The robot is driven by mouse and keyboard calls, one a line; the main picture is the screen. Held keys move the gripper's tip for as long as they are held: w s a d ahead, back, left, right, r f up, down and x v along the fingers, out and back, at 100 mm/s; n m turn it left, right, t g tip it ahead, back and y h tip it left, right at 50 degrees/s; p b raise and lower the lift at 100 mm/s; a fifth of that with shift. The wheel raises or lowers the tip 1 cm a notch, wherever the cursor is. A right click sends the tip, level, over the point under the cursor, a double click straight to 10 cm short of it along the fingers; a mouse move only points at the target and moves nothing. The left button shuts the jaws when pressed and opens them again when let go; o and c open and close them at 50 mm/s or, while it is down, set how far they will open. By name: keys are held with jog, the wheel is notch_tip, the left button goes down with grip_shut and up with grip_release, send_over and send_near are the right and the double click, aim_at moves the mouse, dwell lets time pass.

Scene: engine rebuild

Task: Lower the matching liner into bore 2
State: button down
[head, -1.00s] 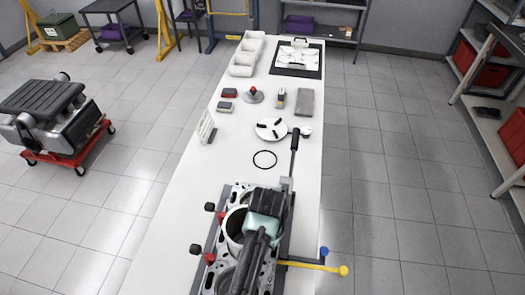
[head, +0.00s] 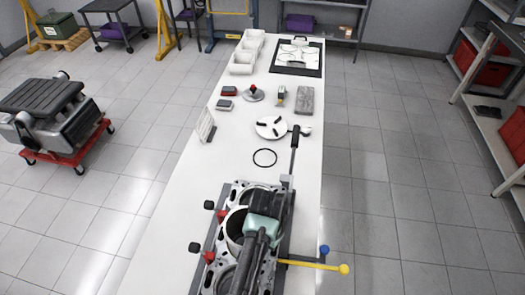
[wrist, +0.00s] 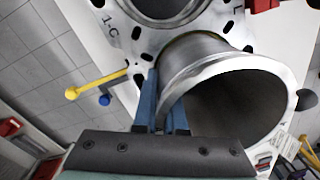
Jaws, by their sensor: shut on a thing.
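The liner (wrist: 190,50) is a grey metal cylinder with a bright rim, large in the wrist view with its open mouth toward the camera. My gripper (wrist: 164,104) is shut on its wall, with one blue finger outside and one inside. The engine block (wrist: 126,38) lies beyond it, with "1-C" marked on its deck and an open bore (wrist: 168,8) at the top. The liner's far end meets the deck in the picture; how deep it sits in a bore cannot be told. In the head view my teal gripper body (head: 263,229) covers part of the block (head: 240,190).
A yellow-knobbed bar (head: 315,264) and a blue knob (head: 324,250) stick out right of the block. Red and black clamps (head: 209,257) stand along its left side.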

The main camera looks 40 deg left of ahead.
jog(key=shift+f, duration=0.3)
jog(key=c, duration=0.9)
grip_release()
jog(key=r, duration=1.2)
jog(key=shift+d, duration=0.3)
jog(key=shift+r+p, duration=0.3)
jog(key=shift+r, duration=0.3)
